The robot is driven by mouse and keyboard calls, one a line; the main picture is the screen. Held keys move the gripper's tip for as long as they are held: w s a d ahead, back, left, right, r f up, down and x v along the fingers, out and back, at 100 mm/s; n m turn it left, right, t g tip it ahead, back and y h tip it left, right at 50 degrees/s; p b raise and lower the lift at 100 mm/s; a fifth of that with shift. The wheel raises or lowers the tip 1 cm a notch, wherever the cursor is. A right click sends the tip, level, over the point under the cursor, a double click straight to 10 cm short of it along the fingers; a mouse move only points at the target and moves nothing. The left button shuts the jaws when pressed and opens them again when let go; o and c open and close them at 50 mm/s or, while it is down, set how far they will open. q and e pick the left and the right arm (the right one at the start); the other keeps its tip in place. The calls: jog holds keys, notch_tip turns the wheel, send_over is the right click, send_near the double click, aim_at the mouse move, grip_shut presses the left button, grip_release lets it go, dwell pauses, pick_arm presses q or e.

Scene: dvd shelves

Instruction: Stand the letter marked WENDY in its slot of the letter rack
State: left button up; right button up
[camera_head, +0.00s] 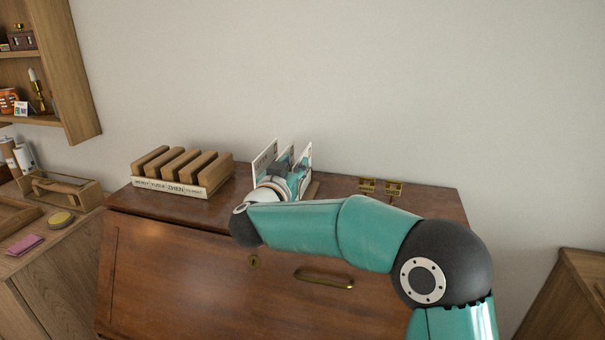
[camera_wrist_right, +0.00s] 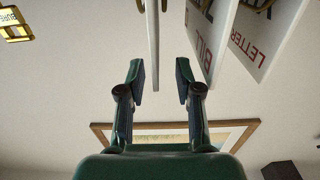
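The wooden letter rack (camera_head: 190,184) stands at the left of the cabinet top, with a pale strip of slot names along its front; WENDY seems to be leftmost. Several white letters (camera_head: 265,156) stand upright near the middle, partly hidden by my right arm. My right gripper (camera_head: 290,185) is at these letters. In the right wrist view, my right gripper (camera_wrist_right: 159,75) is open, with a thin letter (camera_wrist_right: 152,45) edge-on between its fingers and gaps on both sides. Its marking cannot be read. Letters reading BILL (camera_wrist_right: 205,45) and LETTER (camera_wrist_right: 255,38) are to its right.
Two small brass signs (camera_head: 381,187) stand on the cabinet top (camera_head: 430,203) at the right. A side cabinet at the left holds a wooden box (camera_head: 62,188), a yellow round item (camera_head: 61,218) and a pink item (camera_head: 26,245). The cabinet top between rack and letters is clear.

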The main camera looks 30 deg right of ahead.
aim_at(300, 158)
jog(key=p+x, duration=0.1)
jog(key=x, duration=0.3)
jog(key=shift+d+f, duration=0.15)
jog(key=shift+d, duration=0.1)
jog(key=shift+w+d, duration=0.2)
jog(key=shift+w, duration=0.05)
grip_shut()
